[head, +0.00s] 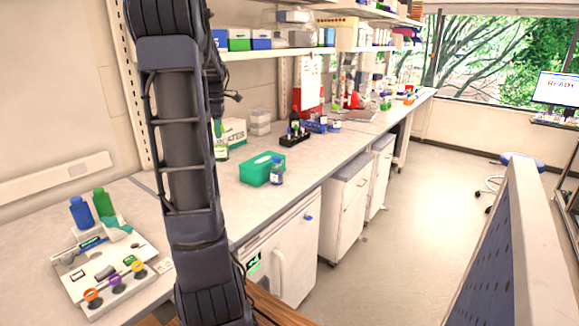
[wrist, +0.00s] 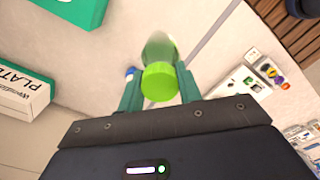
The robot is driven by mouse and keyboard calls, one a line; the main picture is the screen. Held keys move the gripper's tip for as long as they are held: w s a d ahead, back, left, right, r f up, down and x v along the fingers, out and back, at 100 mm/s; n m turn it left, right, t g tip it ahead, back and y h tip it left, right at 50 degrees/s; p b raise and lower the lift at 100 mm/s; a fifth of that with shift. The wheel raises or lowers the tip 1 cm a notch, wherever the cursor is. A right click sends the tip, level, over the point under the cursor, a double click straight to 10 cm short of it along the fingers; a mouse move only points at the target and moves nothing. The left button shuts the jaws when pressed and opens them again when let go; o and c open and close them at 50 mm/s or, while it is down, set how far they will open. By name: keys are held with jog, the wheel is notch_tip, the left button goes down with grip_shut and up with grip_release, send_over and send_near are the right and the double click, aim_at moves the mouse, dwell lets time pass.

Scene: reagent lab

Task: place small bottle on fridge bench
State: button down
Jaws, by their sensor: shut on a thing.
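My gripper (wrist: 159,85) is shut on a small bottle (wrist: 158,48) with a bright green cap, one green finger on each side. The wrist view looks down past the cap, with the pale bench top behind it. In the head view a bottle (head: 221,154) with a white label and green above it shows just right of my arm, partly hidden. My gripper is mostly hidden there. The fridge bench (head: 230,196) is the pale worktop above a white fridge door (head: 293,250). I cannot tell whether the held bottle touches the bench.
A green box (head: 262,168) and a blue-capped bottle (head: 277,172) stand near the bench's front edge. A white plates box (head: 232,131) and a dark rack (head: 294,138) stand behind. At left are a device with coloured knobs (head: 108,270) and blue and green bottles (head: 82,212).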

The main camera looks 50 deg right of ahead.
notch_tip(320, 180, down, 20)
dwell(0.7)
jog(key=shift+f, duration=0.1)
jog(key=c, duration=1)
grip_release()
jog(key=shift+o, duration=0.2)
